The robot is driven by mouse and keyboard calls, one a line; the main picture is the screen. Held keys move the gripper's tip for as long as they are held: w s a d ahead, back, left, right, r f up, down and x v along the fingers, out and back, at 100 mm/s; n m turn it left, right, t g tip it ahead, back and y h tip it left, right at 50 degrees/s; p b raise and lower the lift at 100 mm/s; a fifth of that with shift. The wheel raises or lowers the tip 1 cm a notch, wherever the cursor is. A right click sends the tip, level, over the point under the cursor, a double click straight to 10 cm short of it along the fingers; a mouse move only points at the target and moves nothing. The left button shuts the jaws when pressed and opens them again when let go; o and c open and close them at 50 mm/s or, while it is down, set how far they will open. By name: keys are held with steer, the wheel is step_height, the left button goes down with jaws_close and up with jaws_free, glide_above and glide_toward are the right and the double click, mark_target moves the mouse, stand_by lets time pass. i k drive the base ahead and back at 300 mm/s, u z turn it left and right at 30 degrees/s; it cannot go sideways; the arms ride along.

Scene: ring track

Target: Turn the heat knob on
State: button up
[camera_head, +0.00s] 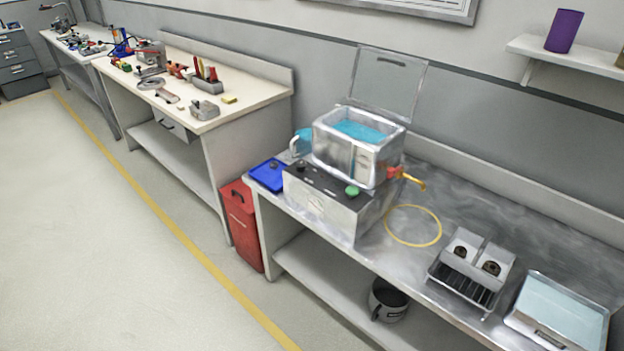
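A metal bath unit (345,207) with an open blue-filled tank (358,130) stands on the steel bench. Its dark control panel (325,183) has a black knob (302,166) near the left end and a green round control (352,190) near the right end. A small dark control may sit between them. The labels are too small to read, so I cannot tell which one is the heat knob or how it is set. My gripper is not in view.
A raised clear lid (388,82) stands behind the tank. A brass-coloured tap (410,180) juts out right. A blue tray (268,174) lies left of the unit. A red bin (241,225) stands below left. The floor (110,240) in front is clear.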

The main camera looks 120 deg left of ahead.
mark_target(300, 166)
steer(key=u, duration=4.25)
steer(key=i, duration=1.6)
steer(key=u, duration=0.3)
